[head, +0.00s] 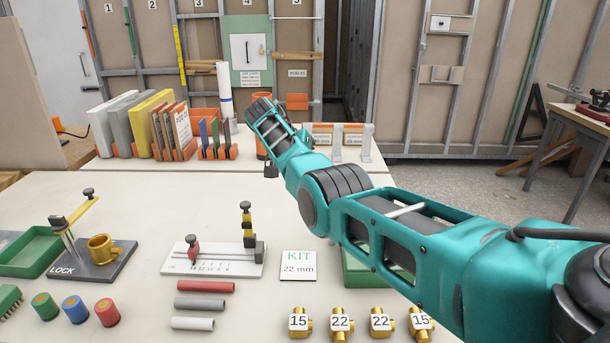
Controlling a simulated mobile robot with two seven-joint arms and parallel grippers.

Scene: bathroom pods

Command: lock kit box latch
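My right arm reaches in from the right and crosses the bench. Its dark far end (258,108) is over the back of the bench, in front of an orange cylinder. I cannot make out the fingers there or whether they hold anything. A small dark piece (270,171) shows just below the forearm; I cannot tell what it is. A green box (357,275) beside the "KIT 22 mm" card (298,266) is mostly hidden behind my arm, and no latch shows on it. My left gripper is not in view.
At the left is a "LOCK" plate (112,268) with a brass cup and lever, beside a green tray (35,262). A white measuring fixture (180,262) stands mid-bench. Coloured rods, caps and numbered brass fittings lie in front. An orange rack of panels (222,152) stands behind.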

